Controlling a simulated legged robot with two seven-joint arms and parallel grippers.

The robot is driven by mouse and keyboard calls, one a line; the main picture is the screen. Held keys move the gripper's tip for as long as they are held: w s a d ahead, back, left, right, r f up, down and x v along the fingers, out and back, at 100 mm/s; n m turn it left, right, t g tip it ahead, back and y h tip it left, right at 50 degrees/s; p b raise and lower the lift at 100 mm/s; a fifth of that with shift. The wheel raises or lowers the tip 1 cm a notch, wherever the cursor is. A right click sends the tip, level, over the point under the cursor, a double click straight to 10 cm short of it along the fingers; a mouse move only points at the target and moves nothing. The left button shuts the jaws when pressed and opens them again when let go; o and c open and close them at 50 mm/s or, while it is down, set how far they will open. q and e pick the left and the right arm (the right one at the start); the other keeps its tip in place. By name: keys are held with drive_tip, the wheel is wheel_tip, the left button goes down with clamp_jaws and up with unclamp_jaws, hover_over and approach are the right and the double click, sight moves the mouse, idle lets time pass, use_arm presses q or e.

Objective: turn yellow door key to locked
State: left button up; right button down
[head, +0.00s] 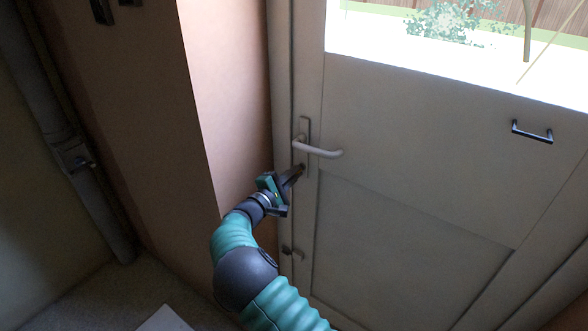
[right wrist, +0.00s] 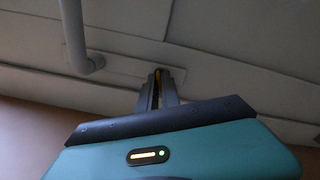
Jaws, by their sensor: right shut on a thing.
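The door (head: 420,150) is beige and looks closed, with a light lever handle (head: 322,151) on a long plate near its left edge. My right gripper (head: 299,171) reaches the lower part of that plate, just below the lever. In the right wrist view my right gripper (right wrist: 157,88) is shut, and a bit of the yellow key (right wrist: 157,73) shows between its fingertips, close against the plate. The fingers hide most of the key, and its turn angle cannot be told. In the head view the key is hidden. My left gripper is not in view.
The lever handle (right wrist: 80,50) juts out close to the right fingers. A small lower knob (head: 288,250) sits on the door's edge below my wrist. A black handle (head: 532,132) is at right. A pipe (head: 75,155) runs down the left wall.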

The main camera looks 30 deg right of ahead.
drive_tip(key=shift+a+f+n+p, duration=0.1)
drive_tip(key=shift+f+n+p, duration=0.1)
drive_tip(key=shift+n+p, duration=2.5)
drive_tip(key=shift+a+f+n+p, duration=0.15)
drive_tip(key=shift+n+p, duration=1.45)
drive_tip(key=shift+n, duration=2.1)
drive_tip(key=c, duration=1.7)
unclamp_jaws()
drive_tip(key=shift+r, duration=0.1)
drive_tip(key=shift+o, duration=0.4)
drive_tip(key=shift+r, duration=0.15)
